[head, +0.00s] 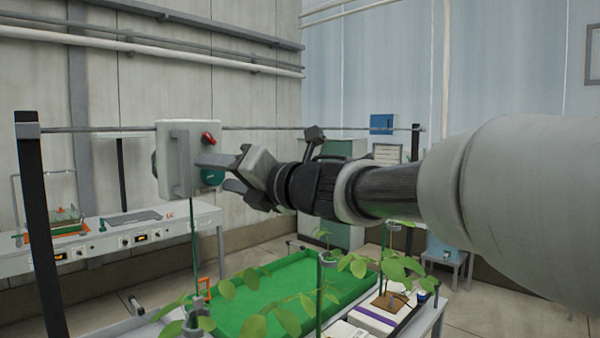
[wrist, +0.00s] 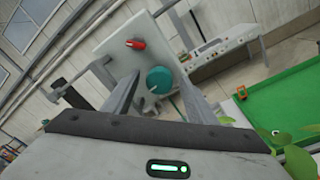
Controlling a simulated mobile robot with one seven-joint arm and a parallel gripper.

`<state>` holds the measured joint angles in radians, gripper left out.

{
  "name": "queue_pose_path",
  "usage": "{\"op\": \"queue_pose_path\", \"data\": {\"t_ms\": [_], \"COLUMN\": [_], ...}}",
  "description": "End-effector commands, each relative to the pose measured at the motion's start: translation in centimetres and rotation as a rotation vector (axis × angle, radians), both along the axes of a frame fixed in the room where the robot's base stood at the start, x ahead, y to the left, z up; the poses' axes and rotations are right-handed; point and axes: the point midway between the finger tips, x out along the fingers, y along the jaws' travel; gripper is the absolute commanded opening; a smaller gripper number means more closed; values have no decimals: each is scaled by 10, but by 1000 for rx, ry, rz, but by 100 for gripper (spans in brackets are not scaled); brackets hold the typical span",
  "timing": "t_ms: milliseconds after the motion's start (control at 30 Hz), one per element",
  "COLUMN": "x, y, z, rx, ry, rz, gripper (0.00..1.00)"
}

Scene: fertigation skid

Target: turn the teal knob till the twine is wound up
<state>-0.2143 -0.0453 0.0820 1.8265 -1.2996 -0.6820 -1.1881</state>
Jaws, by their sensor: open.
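The teal knob (head: 213,177) is on the face of a pale box (head: 174,178) hung on a horizontal bar. In the wrist view the teal knob (wrist: 159,79) shows between and beyond the finger ends, with a red lever (wrist: 135,43) above it. My gripper (head: 217,174) is open in front of the box face, its fingers pointing at the knob. Whether the fingers reach around the knob, I cannot tell. Green twine (head: 194,245) hangs straight down from the box toward a plant below. Its lower end is hidden among leaves.
The bar (head: 330,129) runs between dark posts, with my arm in front of it. Below are a green tray (head: 265,290), leafy plants (head: 290,315) and a white box with a purple band (head: 375,315). A bench with instruments (head: 150,235) stands behind at the left.

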Motion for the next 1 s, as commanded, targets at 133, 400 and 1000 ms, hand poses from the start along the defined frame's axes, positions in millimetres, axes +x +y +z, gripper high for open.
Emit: {"op": "queue_pose_path", "data": {"t_ms": [133, 400, 1000], "x": [1, 1, 1], "y": [2, 2, 2], "z": [0, 0, 0], "rx": [-1, -1, 73], "ry": [0, 0, 87], "rz": [1, 1, 1], "gripper": [52, 33, 11]}}
